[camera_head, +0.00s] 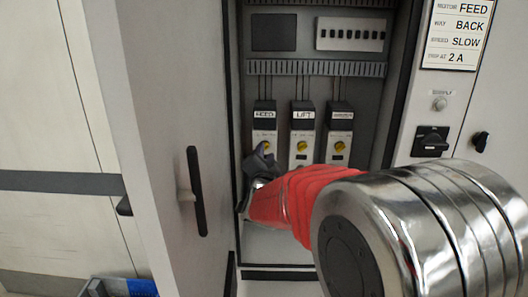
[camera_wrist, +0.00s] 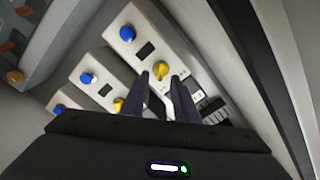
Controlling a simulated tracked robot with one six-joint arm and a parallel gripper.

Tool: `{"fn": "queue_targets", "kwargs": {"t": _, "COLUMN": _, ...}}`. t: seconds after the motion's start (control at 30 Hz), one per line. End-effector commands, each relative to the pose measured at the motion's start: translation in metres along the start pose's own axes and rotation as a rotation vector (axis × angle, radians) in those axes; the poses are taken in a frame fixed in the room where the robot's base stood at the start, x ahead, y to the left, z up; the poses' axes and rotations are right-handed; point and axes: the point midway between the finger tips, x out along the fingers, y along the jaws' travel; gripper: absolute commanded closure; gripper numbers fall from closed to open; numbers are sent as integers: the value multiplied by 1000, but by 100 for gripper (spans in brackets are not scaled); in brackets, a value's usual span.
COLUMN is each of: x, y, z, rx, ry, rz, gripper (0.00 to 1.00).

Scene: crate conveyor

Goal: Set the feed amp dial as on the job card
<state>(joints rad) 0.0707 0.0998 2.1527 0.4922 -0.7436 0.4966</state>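The job card (camera_head: 455,35) at top right reads motor FEED, way BACK, speed SLOW, trip at 2 A. In the open cabinet, the FEED unit (camera_head: 264,121) is the leftmost of three grey units; its yellow dial (camera_head: 265,146) shows just above my gripper (camera_head: 261,160). In the wrist view, my gripper (camera_wrist: 162,82) has its two dark fingers apart, with a yellow dial (camera_wrist: 160,70) between and just beyond the tips. I cannot tell whether they touch it. The dial's setting is too small to read.
The LIFT unit (camera_head: 302,130) and a third unit (camera_head: 339,132) stand to the right, each with a yellow dial. The cabinet door (camera_head: 170,140) stands open at left. A black rotary switch (camera_head: 430,141) is on the right panel. A blue bin (camera_head: 118,287) sits low at left.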

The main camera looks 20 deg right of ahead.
Motion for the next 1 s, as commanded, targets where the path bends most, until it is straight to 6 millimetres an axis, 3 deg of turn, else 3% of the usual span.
{"fn": "queue_targets", "kwargs": {"t": 0.23, "x": 23, "y": 0, "z": 0, "rx": 0, "ry": 1, "rz": 0, "gripper": 73}}
{"fn": "queue_targets", "kwargs": {"t": 0.6, "x": 27, "y": 0, "z": -1, "rx": 0, "ry": 1, "rz": 0, "gripper": 73}}
{"fn": "queue_targets", "kwargs": {"t": 1.0, "x": 26, "y": 1, "z": -1, "rx": 0, "ry": 1, "rz": 1, "gripper": 100}}
